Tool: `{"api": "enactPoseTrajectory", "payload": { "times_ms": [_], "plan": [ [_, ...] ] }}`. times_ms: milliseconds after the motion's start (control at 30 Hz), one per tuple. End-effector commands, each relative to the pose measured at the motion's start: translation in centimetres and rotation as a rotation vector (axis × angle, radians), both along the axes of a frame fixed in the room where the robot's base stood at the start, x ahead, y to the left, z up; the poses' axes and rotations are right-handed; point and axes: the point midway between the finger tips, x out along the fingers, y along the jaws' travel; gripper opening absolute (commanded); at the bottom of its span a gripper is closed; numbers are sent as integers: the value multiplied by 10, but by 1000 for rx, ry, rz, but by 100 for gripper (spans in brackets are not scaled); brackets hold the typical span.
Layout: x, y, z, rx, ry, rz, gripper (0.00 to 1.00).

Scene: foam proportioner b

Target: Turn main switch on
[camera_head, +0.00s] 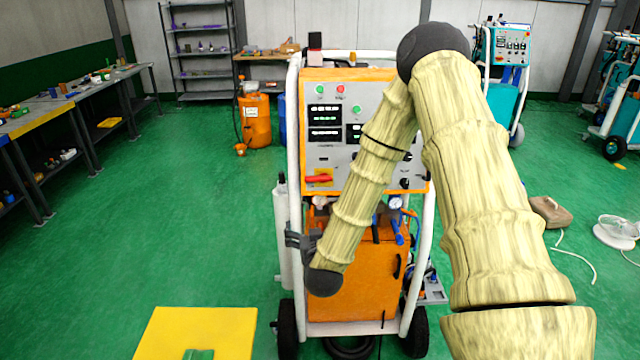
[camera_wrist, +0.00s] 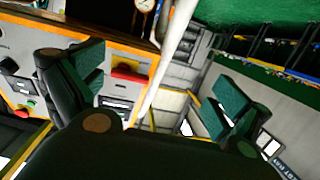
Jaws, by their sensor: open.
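The main switch (camera_head: 319,179) is a red handle on a yellow plate, at the lower left of the grey control panel (camera_head: 343,90). The handle lies roughly sideways. In the wrist view, the red switch (camera_wrist: 128,73) shows just right of the left finger, on the tilted-looking panel. My gripper (camera_head: 297,241) is below and slightly left of the switch, by the cart's left white post. In the wrist view, my gripper (camera_wrist: 158,80) has its two green-padded fingers wide apart, with nothing held. The white post passes between them in the picture. No contact with the switch shows.
The white tube frame (camera_head: 294,130) runs close beside the switch. An orange tank (camera_head: 350,280) sits under the panel. A yellow platform (camera_head: 197,333) stands at the front left. Green floor to the left is open, up to the workbenches (camera_head: 70,95). My arm hides the panel's right part.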

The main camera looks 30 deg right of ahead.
Motion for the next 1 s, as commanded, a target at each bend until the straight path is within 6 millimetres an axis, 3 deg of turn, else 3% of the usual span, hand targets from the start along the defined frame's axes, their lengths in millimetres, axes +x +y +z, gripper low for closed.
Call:
{"api": "enactPoseTrajectory", "payload": {
  "times_ms": [100, 267, 467, 1000],
  "plan": [
    [12, -26, 39, -36, -100, -71, 100],
    [16, -43, 63, -60, -157, -115, 100],
    [30, -53, 67, -64, -161, -121, 100],
    [97, -93, 66, -62, -160, -117, 100]
  ]
}}
